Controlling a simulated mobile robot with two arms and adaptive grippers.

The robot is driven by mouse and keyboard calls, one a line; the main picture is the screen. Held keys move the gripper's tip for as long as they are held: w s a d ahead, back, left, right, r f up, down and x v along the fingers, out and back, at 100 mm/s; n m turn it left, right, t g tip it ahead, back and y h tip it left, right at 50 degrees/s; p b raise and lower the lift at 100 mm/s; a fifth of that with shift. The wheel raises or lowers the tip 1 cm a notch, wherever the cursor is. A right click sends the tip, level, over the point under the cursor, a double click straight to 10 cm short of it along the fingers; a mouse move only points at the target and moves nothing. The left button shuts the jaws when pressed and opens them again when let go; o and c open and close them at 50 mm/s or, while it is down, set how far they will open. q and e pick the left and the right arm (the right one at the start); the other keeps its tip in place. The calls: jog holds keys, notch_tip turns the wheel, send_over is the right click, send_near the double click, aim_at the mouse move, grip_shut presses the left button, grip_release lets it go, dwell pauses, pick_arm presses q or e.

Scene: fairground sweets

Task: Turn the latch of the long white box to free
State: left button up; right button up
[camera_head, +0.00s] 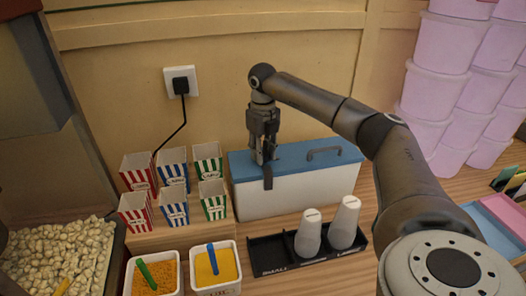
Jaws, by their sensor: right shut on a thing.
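A dark latch (268,180) shows upright at the lid's front edge and hangs over the white front. My right gripper (264,160) points down from above, shut on the latch; its fingers partly hide the latch's upper part. My left gripper is not in view.
Striped popcorn boxes (173,205) stand close left of the white box. Two white cups (344,223) sit in a black tray (268,252) in front. Tubs with scoops (216,266) stand front left. Pink buckets (435,90) are stacked at the right.

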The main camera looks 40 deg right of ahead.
dwell(0.3)
jog(key=o, duration=1.1)
jog(key=shift+c, duration=0.2)
jog(key=shift+r, duration=0.1)
notch_tip(320, 180, up, 12)
jog(key=shift+f, duration=0.2)
